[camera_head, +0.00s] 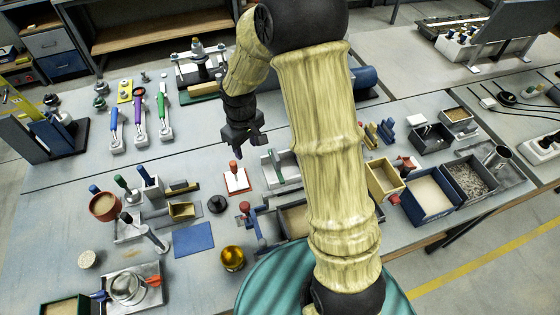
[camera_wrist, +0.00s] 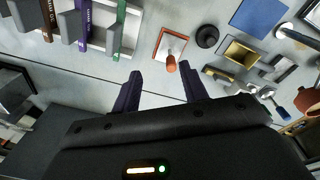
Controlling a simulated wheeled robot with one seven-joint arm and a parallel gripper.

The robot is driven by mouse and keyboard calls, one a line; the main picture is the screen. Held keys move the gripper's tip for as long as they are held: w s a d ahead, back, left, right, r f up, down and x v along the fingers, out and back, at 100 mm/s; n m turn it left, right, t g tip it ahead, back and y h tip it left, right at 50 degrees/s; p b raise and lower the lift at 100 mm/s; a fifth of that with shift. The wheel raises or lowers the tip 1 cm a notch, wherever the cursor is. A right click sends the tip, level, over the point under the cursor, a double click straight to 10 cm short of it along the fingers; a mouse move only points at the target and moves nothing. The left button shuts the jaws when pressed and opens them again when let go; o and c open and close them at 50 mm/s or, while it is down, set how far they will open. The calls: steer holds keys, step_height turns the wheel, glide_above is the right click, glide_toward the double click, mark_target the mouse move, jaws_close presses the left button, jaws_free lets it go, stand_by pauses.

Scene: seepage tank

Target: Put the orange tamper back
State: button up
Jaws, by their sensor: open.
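The orange tamper (camera_head: 234,168) stands upright on a white square pad with an orange border (camera_head: 238,188), near the middle of the table. In the wrist view the tamper (camera_wrist: 171,60) shows beyond my fingertips, toward the right finger, with the bordered pad (camera_wrist: 160,46) under it. My gripper (camera_head: 250,150) is open and empty. It hangs above the table, behind the tamper in the head view and apart from it. Both fingers (camera_wrist: 158,72) show spread in the wrist view.
Blue, purple and green handled tools (camera_head: 139,112) lie in white holders to the left. A black round piece (camera_head: 217,204), a blue mat (camera_head: 194,239) and a yellow jar (camera_head: 232,258) are nearby. Bins (camera_head: 433,207) fill the right. My arm hides part of the middle.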

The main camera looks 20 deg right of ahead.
steer(key=s+d+r+m+t, duration=0.1)
steer(key=s+d+r+m, duration=0.2)
steer(key=s, duration=0.4)
steer(key=s+d+r+m, duration=0.3)
steer(key=s+d+r, duration=0.1)
steer(key=s, duration=0.3)
steer(key=shift+s+t, duration=0.3)
steer(key=shift+t, duration=0.1)
